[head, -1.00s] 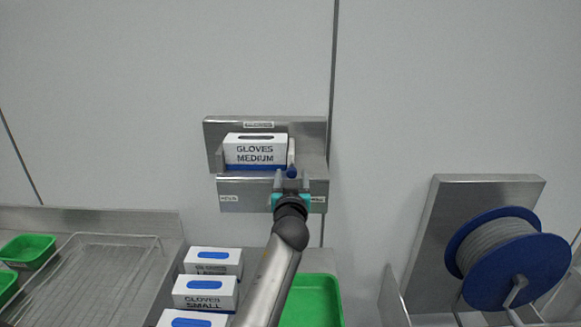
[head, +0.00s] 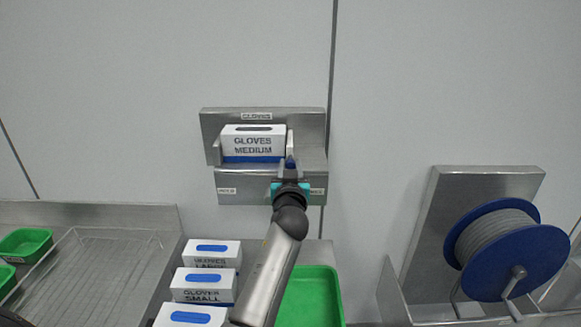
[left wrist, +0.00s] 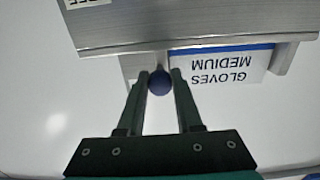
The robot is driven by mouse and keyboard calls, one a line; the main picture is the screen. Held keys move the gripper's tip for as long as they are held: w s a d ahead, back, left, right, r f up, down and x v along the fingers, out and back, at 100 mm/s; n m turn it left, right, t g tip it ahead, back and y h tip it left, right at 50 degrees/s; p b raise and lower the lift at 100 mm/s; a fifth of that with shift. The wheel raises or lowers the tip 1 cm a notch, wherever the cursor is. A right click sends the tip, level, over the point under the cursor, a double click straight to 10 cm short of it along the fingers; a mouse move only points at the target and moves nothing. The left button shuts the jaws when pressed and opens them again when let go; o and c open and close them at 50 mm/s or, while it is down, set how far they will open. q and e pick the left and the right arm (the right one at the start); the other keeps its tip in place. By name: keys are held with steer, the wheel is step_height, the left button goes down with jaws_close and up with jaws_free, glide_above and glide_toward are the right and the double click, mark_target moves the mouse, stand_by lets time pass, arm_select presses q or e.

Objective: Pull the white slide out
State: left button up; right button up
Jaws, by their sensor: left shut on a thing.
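The white slide (head: 290,143) is a narrow upright strip at the right side of the glove box in the wall holder. A blue round knob (head: 290,163) sits at its lower front. My left gripper (head: 290,171) is at the holder's front, shut on this knob. In the left wrist view the blue knob (left wrist: 160,82) lies between the two fingertips, which press on it from both sides. Much of the slide is hidden there behind the knob and the holder. My right gripper is not in view.
The steel holder (head: 222,118) carries a box marked GLOVES MEDIUM (head: 252,142). Below stand several glove boxes (head: 204,277) and a green tray (head: 315,290). A wire rack (head: 92,280) is at left, a blue reel (head: 520,265) at right. The wall around the holder is bare.

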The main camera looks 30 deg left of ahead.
arm_select(q)
jaws_close()
stand_by(0.7)
steer(key=shift+w+d+f+b, duration=0.1)
steer(key=shift+w+d+b, duration=0.15)
steer(key=shift+d+b, duration=0.3)
steer(key=w+d+b, duration=0.1)
steer(key=d+b, duration=0.1)
steer(key=b, duration=0.1)
steer(key=shift+w+d, duration=0.25)
steer(key=shift+w, duration=0.1)
steer(key=shift+w+d+b, duration=0.35)
steer(key=shift+d+b, duration=0.1)
steer(key=shift+d, duration=0.15)
steer(key=shift+r, duration=0.2)
steer(key=o, duration=0.9)
jaws_free()
steer(key=shift+f, duration=0.1)
